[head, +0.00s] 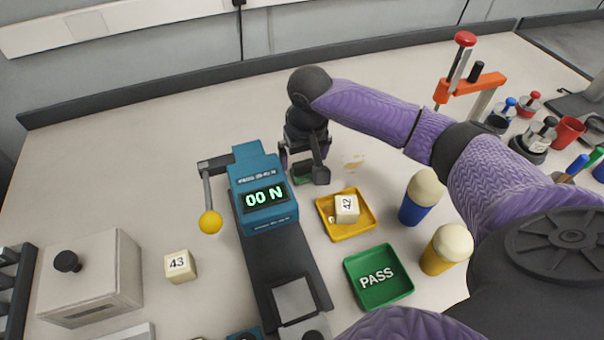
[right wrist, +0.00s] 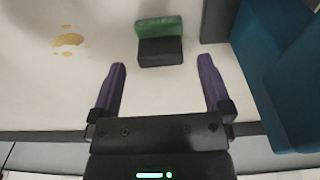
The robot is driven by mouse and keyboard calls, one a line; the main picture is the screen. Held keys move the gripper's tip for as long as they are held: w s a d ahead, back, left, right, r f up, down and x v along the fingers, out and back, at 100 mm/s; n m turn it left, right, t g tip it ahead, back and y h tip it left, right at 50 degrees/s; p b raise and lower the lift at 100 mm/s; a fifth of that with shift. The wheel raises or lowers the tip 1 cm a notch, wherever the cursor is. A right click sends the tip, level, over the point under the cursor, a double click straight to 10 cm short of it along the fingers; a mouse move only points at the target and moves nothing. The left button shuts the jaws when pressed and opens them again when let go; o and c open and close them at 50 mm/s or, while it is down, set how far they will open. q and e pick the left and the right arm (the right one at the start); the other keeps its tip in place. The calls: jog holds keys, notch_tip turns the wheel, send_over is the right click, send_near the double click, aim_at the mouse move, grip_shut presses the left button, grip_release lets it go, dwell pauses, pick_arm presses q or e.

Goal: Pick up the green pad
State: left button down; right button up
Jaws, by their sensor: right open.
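The green pad (right wrist: 158,27) shows in the right wrist view as a green block with a dark grey part (right wrist: 160,51) along its near side. It lies on the bench ahead of my right gripper (right wrist: 161,66), in line with the gap between the fingers. The gripper is open and empty, with the pad beyond its fingertips. In the head view my right gripper (head: 304,172) points down beside the blue force tester (head: 262,187). Only a sliver of the green pad (head: 303,181) shows there; the gripper hides the rest. My left gripper is not in view.
The blue tester stands close on the right in the wrist view (right wrist: 285,70). A yellow tray (head: 325,225) with cube 42, a green PASS tray (head: 378,299) and two foam-topped cups (head: 420,198) stand nearby. A yellowish stain (right wrist: 68,40) marks the bench.

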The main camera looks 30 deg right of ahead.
aim_at(304, 163)
notch_tip(304, 163, down, 3)
jog(key=shift+w+f+b, duration=0.15)
jog(key=shift+b, duration=0.35)
jog(key=shift+r, duration=0.2)
jog(key=c, duration=1.2)
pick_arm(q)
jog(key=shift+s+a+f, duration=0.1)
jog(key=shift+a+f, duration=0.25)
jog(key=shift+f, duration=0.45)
pick_arm(e)
jog(key=shift+o, duration=0.2)
